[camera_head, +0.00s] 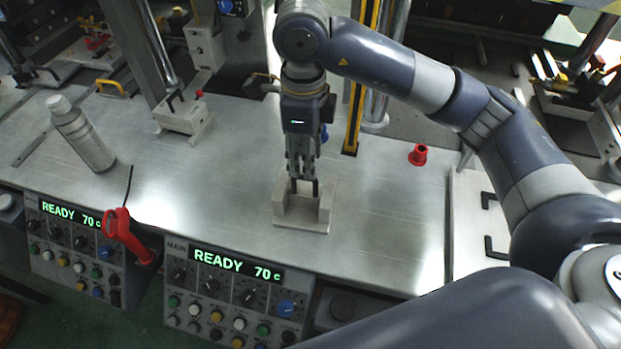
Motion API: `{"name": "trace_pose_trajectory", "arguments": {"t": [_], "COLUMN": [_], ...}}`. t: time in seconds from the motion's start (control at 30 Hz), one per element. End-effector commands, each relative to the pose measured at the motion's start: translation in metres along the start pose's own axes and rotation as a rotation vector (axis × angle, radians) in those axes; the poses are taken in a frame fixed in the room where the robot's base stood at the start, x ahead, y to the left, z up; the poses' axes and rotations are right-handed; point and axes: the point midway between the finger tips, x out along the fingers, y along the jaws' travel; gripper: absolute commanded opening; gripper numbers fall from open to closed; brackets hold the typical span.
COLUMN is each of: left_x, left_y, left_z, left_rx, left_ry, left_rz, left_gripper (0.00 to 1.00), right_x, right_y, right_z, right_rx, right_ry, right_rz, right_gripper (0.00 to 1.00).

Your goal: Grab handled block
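A pale grey block (283,207) with raised sides stands near the front of the metal table, in the middle of the head view. My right gripper (304,187) points straight down over it, with its fingertips at the gap between the raised sides. Dark upright parts show at the fingertips; I cannot tell which are finger pads and which are a handle. Whether the fingers are closed on anything is unclear. A similar block (184,118) with a dark handle stands farther back on the left. My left gripper is not in view.
A grey bottle (84,137) stands at the left. A red-handled tool (125,236) hangs at the front edge between control panels reading READY 70 c. A red cup-like part (418,155) and a plate with black handles (468,240) are at the right. A yellow-black post (356,115) rises behind.

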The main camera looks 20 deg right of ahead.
Motion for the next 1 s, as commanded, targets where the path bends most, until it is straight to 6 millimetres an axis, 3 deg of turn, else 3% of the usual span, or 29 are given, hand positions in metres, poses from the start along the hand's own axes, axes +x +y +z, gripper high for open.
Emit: {"name": "trace_pose_trajectory", "arguments": {"t": [0.1, 0.27, 0.43, 0.7, 1.0], "left_x": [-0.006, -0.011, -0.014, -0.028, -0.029], "left_y": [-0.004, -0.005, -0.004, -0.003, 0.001], "left_z": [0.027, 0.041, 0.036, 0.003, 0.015], "left_rx": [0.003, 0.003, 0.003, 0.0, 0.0], "left_ry": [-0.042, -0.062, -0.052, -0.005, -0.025], "left_rz": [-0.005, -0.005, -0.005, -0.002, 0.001], "left_gripper": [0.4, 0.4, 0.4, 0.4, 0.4], "right_x": [0.02, 0.042, 0.053, 0.091, 0.102], "right_y": [0.001, 0.001, 0.001, 0.002, 0.002], "right_z": [-0.002, -0.001, -0.001, 0.0, 0.0], "right_rx": [0.0, 0.001, 0.0, 0.001, 0.0], "right_ry": [0.006, 0.003, 0.003, 0.004, 0.001], "right_rz": [0.005, 0.003, 0.002, 0.003, 0.0], "right_gripper": [0.33, 0.33, 0.33, 0.33, 0.33]}}
